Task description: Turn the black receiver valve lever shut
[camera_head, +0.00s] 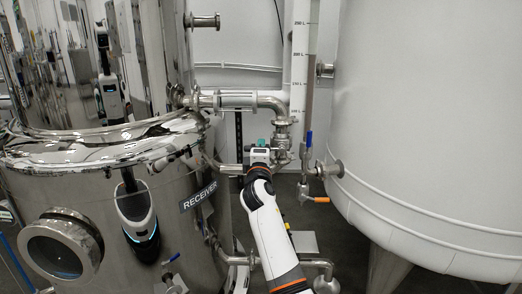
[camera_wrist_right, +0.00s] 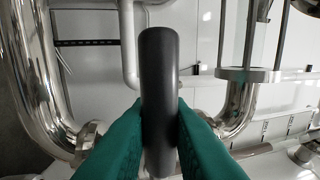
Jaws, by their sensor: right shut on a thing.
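The black lever (camera_wrist_right: 160,70) is a thick, rounded handle that runs up the middle of the right wrist view. My right gripper (camera_wrist_right: 160,135) has its two green fingers pressed on both sides of it, shut on it. In the head view my right gripper (camera_head: 264,142) is at the pipework between the two tanks, beside the steel valve fittings (camera_head: 282,142). The lever cannot be made out there; the gripper and wrist cover that spot. How far the lever is turned cannot be told. My left gripper is not in view.
The steel receiver tank (camera_head: 190,235) with its RECEIVER label (camera_head: 198,196) stands left, mirroring parts of me. A large white tank (camera_head: 430,130) stands right. A blue-handled valve (camera_head: 309,140) and an orange-handled one (camera_head: 316,199) are close right of my gripper. Pipes surround it.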

